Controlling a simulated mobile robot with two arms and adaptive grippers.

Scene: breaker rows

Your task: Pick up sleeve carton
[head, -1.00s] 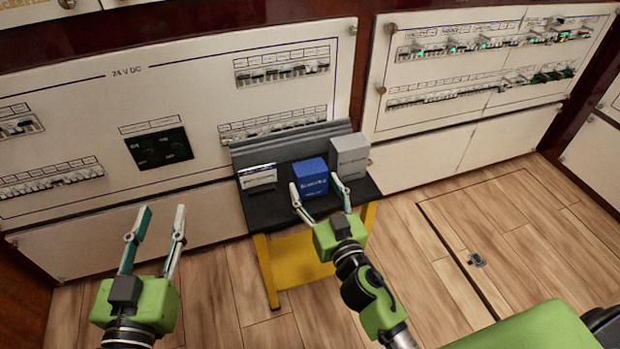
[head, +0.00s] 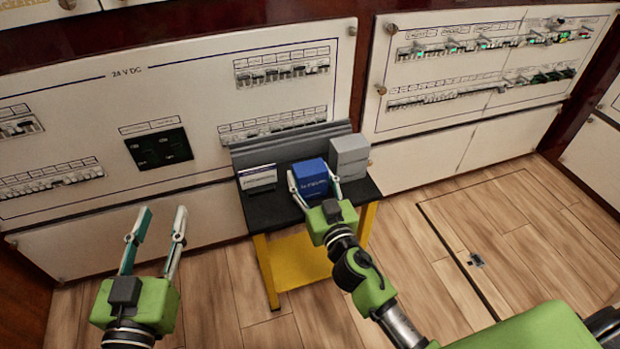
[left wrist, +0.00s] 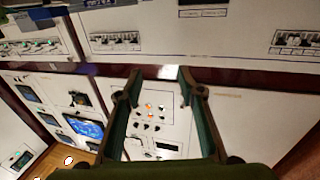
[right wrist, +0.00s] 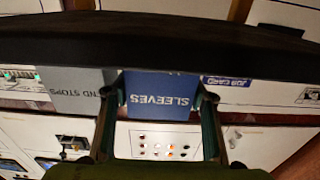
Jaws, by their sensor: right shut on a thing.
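The sleeve carton is a blue box (head: 312,178) on the small black-topped stand, in the middle of the head view. In the right wrist view the blue carton (right wrist: 160,97) shows the word "SLEEVES" upside down. My right gripper (head: 314,185) is shut on the carton, with one finger on each side of it. In the right wrist view its fingers (right wrist: 160,105) reach the carton's two sides. I cannot tell whether the carton is clear of the stand top. My left gripper (head: 156,222) is open and empty, away to the left of the stand.
A grey "end stops" box (head: 349,156) stands close on the right of the carton. A white job card (head: 258,177) stands on the left. Breaker panels (head: 90,110) line the wall behind.

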